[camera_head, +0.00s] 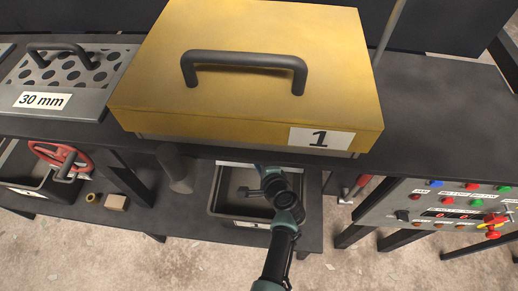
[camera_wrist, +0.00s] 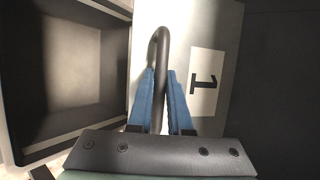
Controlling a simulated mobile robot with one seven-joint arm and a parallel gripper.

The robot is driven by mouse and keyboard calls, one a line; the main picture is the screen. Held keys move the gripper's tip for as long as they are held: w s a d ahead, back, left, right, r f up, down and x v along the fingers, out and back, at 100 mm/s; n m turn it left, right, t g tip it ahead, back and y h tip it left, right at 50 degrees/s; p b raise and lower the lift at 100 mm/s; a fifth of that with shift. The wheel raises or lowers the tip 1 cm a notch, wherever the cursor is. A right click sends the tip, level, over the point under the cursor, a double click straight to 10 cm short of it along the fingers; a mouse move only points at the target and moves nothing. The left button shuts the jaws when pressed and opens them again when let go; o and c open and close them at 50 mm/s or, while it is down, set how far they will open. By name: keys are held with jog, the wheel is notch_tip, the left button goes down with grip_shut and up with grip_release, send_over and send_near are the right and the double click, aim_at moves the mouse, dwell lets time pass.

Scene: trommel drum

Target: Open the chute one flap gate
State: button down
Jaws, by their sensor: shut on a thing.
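The chute one flap gate shows in the wrist view as a pale plate (camera_wrist: 205,28) with a label reading 1 (camera_wrist: 207,82) and a dark curved bar handle (camera_wrist: 162,36). My gripper (camera_wrist: 161,76) has its blue fingers on either side of the handle bar and is shut on it. The gate looks closed, but its angle is hard to judge from here. In the head view my wrist is below the yellow cover marked 1 (camera_head: 255,108), and my fingers and the handle are hidden.
A dark open bin (camera_wrist: 75,70) lies beside the gate; it also shows under the bench (camera_head: 228,205). Left are a 30 mm perforated screen (camera_head: 75,68) and a red handwheel (camera_head: 60,155). A control panel (camera_head: 440,215) stands right.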

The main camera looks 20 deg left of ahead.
notch_tip(320, 180, up, 8)
jog(key=s+m+g+h+p, duration=0.1)
jog(key=g+p, duration=0.2)
jog(key=p, duration=0.9)
jog(key=shift+s+d+f+g+h, duration=0.15)
jog(key=shift+s+d+g+h, duration=0.1)
jog(key=shift+g+h, duration=0.05)
jog(key=c, duration=0.8)
grip_release()
jog(key=shift+c, duration=0.2)
jog(key=p+v, duration=0.2)
jog(key=v, duration=0.5)
jog(key=shift+r, duration=0.2)
jog(key=shift+s+d, duration=0.1)
